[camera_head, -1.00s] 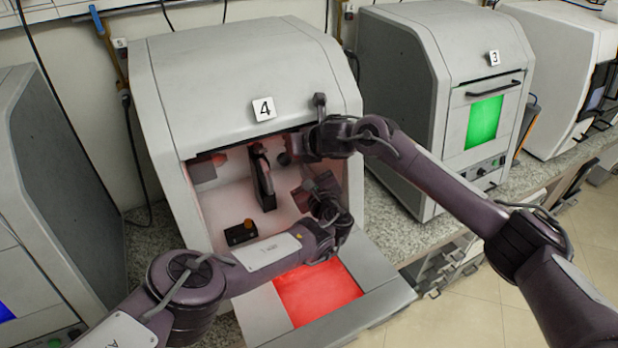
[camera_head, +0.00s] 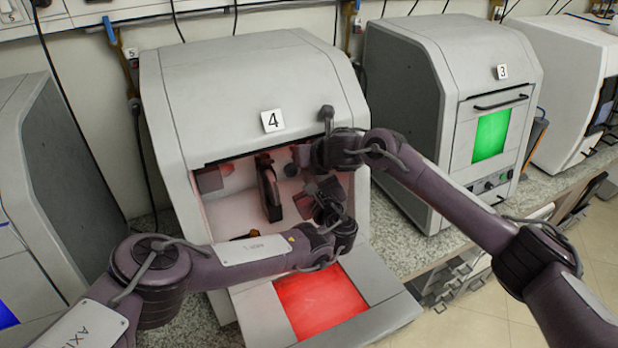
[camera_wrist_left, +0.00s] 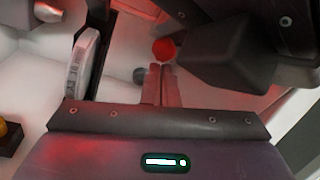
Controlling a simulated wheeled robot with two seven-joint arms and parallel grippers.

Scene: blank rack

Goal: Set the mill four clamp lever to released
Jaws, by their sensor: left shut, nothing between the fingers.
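Mill four (camera_head: 215,90) is the grey machine labelled 4, with its front open. My left gripper (camera_head: 325,190) is inside its opening at the right; in the left wrist view its fingers (camera_wrist_left: 160,85) are shut and empty. A red ball knob (camera_wrist_left: 163,50) shows just beyond the fingertips; contact is unclear. It may belong to the clamp lever, whose shaft I cannot make out. A dark block (camera_wrist_left: 235,60) is right of it. My right gripper (camera_head: 305,155) is at the opening's upper right edge; its fingers are too unclear to read.
A dark upright holder (camera_head: 268,190) stands inside the mill; a pale marked disc (camera_wrist_left: 84,65) shows in the wrist view. An orange knob (camera_wrist_left: 4,130) is at lower left. The lowered door with red window (camera_head: 318,300) lies in front. Mill three (camera_head: 430,110) stands right.

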